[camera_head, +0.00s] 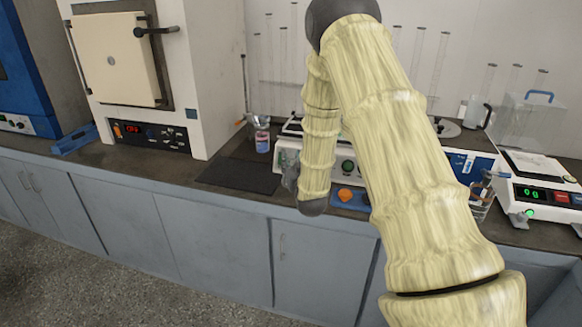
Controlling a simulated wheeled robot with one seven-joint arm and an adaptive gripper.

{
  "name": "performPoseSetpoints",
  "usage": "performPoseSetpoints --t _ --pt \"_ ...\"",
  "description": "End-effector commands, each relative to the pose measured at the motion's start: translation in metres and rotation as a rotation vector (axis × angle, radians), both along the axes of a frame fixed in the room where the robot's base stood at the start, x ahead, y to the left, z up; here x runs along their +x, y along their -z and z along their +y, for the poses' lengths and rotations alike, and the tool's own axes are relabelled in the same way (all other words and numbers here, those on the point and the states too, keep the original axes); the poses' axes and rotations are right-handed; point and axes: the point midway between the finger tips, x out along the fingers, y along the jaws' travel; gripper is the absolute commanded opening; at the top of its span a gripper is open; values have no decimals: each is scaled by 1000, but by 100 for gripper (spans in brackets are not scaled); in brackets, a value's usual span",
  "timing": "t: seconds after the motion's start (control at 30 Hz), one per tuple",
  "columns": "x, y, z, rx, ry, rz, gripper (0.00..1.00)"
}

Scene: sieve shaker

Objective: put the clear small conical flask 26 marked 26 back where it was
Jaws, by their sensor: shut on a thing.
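My gripper (290,172) is partly in view at the bench's front edge, left of my forearm. It is grey, small in the picture and partly covered by my arm. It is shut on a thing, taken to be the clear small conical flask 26. The flask's outline and its mark 26 cannot be made out. A clear vessel with a pink and blue label (263,141) stands on the bench behind and left of my gripper. Its mark cannot be read.
A dark mat (238,176) lies left of my gripper, with bare space on it. An oven (125,60) stands at left. A balance (540,190) and a glass beaker (480,203) are at right. Tall glass cylinders (440,65) stand at the back.

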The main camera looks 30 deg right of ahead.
Motion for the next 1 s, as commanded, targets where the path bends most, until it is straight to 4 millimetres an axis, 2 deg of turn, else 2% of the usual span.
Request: performPoseSetpoints --t 0.3,0.6,1.0 --pt "18 1 -7 -1 0 -2 0" --pt "16 32 -7 0 0 0 0" --pt "16 39 -7 0 0 -1 0"
